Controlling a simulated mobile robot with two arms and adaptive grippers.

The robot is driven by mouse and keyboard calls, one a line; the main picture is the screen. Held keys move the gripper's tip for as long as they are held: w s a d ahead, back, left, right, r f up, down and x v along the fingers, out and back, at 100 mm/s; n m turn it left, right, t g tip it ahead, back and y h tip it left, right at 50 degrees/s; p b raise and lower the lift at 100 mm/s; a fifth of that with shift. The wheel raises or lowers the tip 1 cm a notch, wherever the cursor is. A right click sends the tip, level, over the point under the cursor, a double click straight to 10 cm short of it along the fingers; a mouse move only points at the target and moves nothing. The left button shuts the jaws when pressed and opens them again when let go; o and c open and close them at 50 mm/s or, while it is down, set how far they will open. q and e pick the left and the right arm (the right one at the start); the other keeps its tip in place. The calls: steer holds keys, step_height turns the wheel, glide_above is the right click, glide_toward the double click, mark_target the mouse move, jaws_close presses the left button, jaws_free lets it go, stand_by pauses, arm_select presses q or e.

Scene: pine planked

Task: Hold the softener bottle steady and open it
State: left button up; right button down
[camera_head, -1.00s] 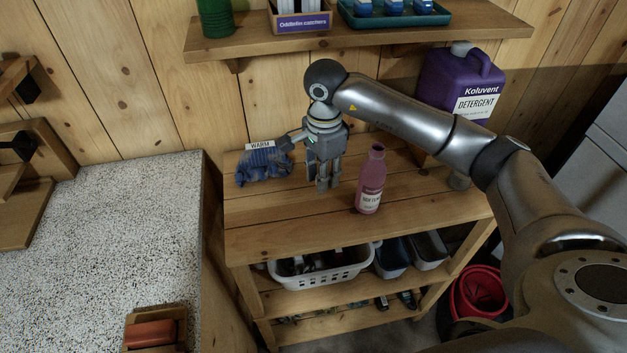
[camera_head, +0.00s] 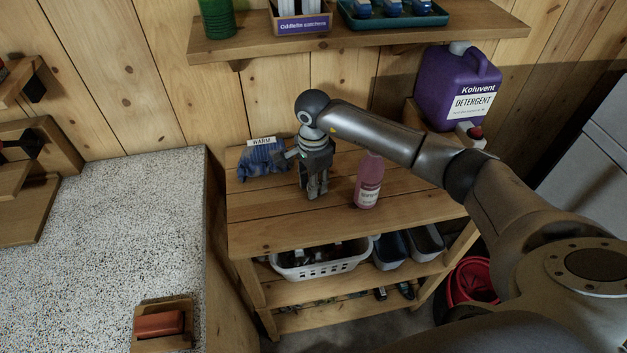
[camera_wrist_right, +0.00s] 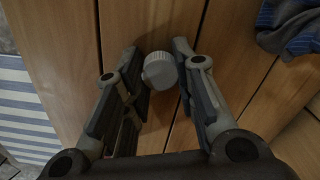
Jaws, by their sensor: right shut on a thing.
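The pink softener bottle (camera_head: 367,188) stands upright on the wooden table in the head view. My right forearm passes in front of its top, which is hidden. My right gripper (camera_head: 316,193) points down over the table, left of the bottle and apart from it. In the right wrist view, my right gripper (camera_wrist_right: 162,80) is shut on a small pale grey cap (camera_wrist_right: 159,70) held between its fingertips. The bottle does not show in that view. My left gripper is in neither view.
A blue striped cloth (camera_head: 262,163) lies left of the gripper by a "WARM" label. A purple detergent jug (camera_head: 452,84) stands behind on the right, with a red-topped item (camera_head: 473,131) near it. The table's front (camera_head: 290,233) is clear. A shelf (camera_head: 360,42) runs above.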

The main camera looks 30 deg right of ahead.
steer(key=c, duration=1.2)
jaws_free()
steer(key=shift+f, duration=0.15)
